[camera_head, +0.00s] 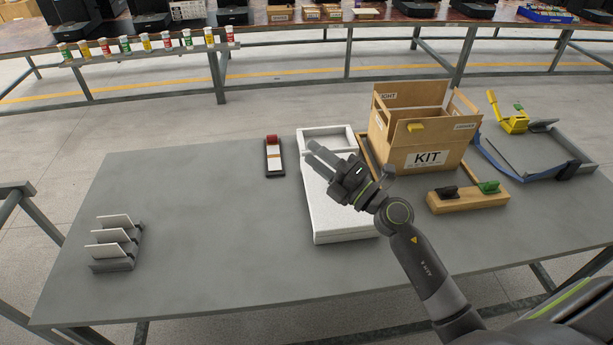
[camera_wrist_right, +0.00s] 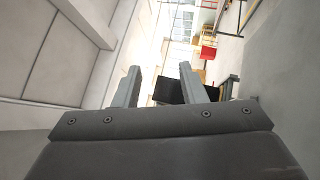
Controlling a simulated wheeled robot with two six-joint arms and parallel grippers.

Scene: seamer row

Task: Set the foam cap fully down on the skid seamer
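A white block with a foam look (camera_head: 340,215) lies on the grey table; I take it to be the foam cap. It has a broad flat face and an open recess at its far end. No separate skid seamer can be made out; if one is beneath the white block, it is hidden. My right gripper (camera_head: 313,153) is in front of the white block in the head view and covers part of it. Its fingers are apart and empty, as the right wrist view (camera_wrist_right: 160,75) also shows. I cannot tell its height above the block. My left gripper is not in view.
A wooden KIT box (camera_head: 400,160) stands right of the white block. A wooden block with black and green clips (camera_head: 467,197), a blue-edged grey frame (camera_head: 530,175), a small red-topped holder (camera_head: 273,157) and a card rack (camera_head: 113,265) are around. The table's left middle is clear.

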